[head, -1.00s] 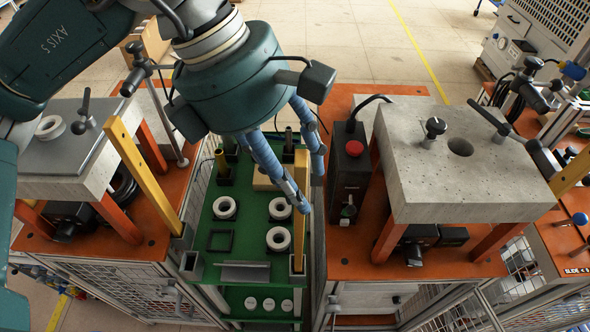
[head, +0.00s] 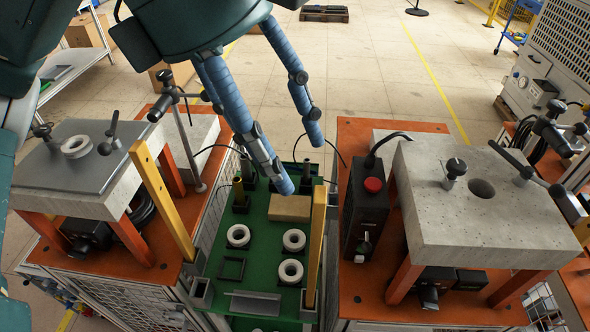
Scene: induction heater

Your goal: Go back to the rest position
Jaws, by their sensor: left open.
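My left gripper (head: 300,166) hangs from the top of the head view, its blue fingers spread apart with nothing between them. It is above the back part of the green table (head: 213,292), apart from the things on it. Several white rings show: three on the green table, one of them at the left (head: 238,236), and one (head: 75,146) on the grey plate of the left station. My right gripper is not in view.
The left station (head: 85,190) and the right concrete-topped station (head: 480,225) flank the green table. A black box with a red button (head: 373,185) and yellow posts (head: 317,245) stand close by. A cardboard-coloured block (head: 290,208) lies on the table. Open floor (head: 370,70) lies behind.

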